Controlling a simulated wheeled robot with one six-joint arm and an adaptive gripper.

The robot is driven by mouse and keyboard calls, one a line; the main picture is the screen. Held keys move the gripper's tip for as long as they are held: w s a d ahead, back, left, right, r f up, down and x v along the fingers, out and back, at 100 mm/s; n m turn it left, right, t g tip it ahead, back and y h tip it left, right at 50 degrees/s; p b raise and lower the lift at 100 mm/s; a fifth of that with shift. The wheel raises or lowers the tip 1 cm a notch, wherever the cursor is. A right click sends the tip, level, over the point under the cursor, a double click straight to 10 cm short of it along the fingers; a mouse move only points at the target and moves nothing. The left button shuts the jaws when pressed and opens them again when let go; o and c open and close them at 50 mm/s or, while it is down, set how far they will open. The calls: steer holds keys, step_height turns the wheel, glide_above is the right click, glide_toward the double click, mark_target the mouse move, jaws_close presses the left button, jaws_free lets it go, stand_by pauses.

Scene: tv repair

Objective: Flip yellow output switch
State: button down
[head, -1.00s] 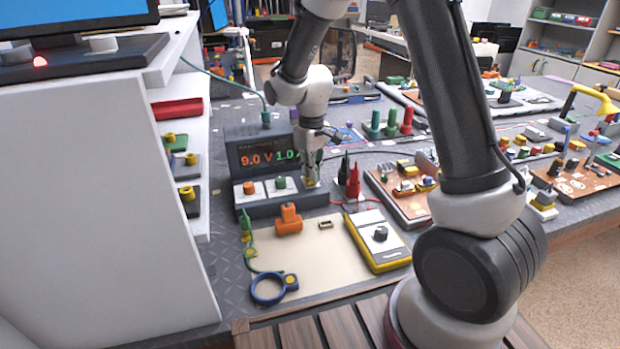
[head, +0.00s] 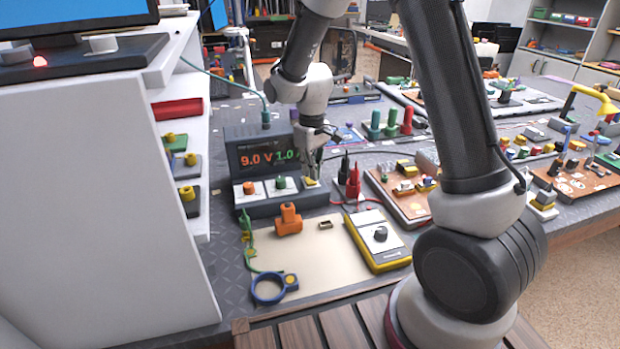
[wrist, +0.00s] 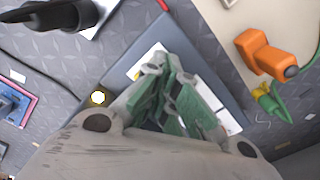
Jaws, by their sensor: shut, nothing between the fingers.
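In the wrist view my gripper (wrist: 172,98) hangs over the white plates of the ledge (wrist: 211,98).
An orange connector (head: 289,219) lies on the beige mat (head: 318,249) in front of the supply. A yellow multimeter (head: 377,240) is at its right. Red and black probes (head: 352,180) stand close right of my gripper. A white shelf unit (head: 90,190) bounds the left.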

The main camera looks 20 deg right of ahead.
mark_target(311, 181)
steer(key=shift+r, duration=2.8)
